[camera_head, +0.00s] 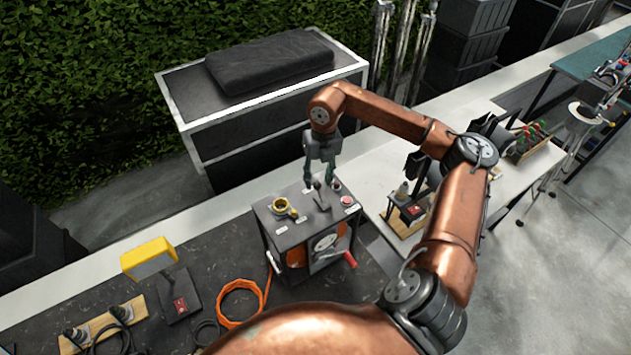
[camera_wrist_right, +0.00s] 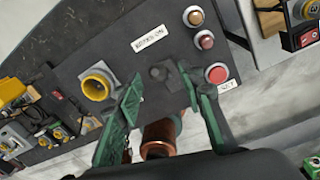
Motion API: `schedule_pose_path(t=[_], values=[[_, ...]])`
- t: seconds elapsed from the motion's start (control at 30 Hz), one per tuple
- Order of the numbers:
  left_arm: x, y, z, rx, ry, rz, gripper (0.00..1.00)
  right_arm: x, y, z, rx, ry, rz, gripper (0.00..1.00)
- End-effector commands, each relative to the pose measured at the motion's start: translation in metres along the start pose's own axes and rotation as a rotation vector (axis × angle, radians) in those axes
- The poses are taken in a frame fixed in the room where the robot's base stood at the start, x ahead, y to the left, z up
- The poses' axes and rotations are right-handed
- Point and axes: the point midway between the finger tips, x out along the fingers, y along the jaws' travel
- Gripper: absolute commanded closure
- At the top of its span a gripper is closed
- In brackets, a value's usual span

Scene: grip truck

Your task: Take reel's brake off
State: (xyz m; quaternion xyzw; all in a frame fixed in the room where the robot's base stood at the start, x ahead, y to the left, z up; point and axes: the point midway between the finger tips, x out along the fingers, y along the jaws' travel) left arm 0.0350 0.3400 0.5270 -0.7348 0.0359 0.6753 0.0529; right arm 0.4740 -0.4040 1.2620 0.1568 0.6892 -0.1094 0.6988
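The reel is a grey box (camera_head: 303,235) with orange cable inside and a red-handled crank at its front. Its top panel carries a small dark lever (camera_head: 321,198), a yellow socket (camera_head: 281,205) and several round buttons. My right gripper (camera_head: 320,183) points down over this panel, with its green fingers spread. In the right wrist view, the dark lever knob (camera_wrist_right: 159,73) shows between the fingertips of the right gripper (camera_wrist_right: 160,77); I cannot tell whether they touch it. A white label (camera_wrist_right: 149,37) beside the lever seems to read "brakes on". My left gripper is out of view.
An orange cable coil (camera_head: 240,303) and a yellow-headed lamp (camera_head: 149,257) stand left of the reel. A small red-switched device (camera_head: 410,208) stands to its right. A dark case (camera_head: 268,65) lies on the cabinet behind.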

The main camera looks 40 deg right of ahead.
Motion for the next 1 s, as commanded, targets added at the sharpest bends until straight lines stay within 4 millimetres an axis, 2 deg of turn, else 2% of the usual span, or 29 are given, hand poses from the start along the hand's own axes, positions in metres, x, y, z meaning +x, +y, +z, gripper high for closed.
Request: schedule_pose_path(t=[0.23,0.4,0.6,1.0], values=[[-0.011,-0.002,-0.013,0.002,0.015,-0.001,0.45,0.029,0.001,0.0,-0.002,0.001,0.002,0.65],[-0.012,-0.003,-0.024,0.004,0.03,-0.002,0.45,0.035,0.002,0.0,-0.003,-0.001,0.003,0.65],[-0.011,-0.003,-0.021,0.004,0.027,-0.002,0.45,0.036,0.002,0.001,-0.003,-0.001,0.003,0.65],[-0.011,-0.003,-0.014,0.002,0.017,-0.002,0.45,0.035,0.002,0.0,-0.003,0.0,0.003,0.93]])
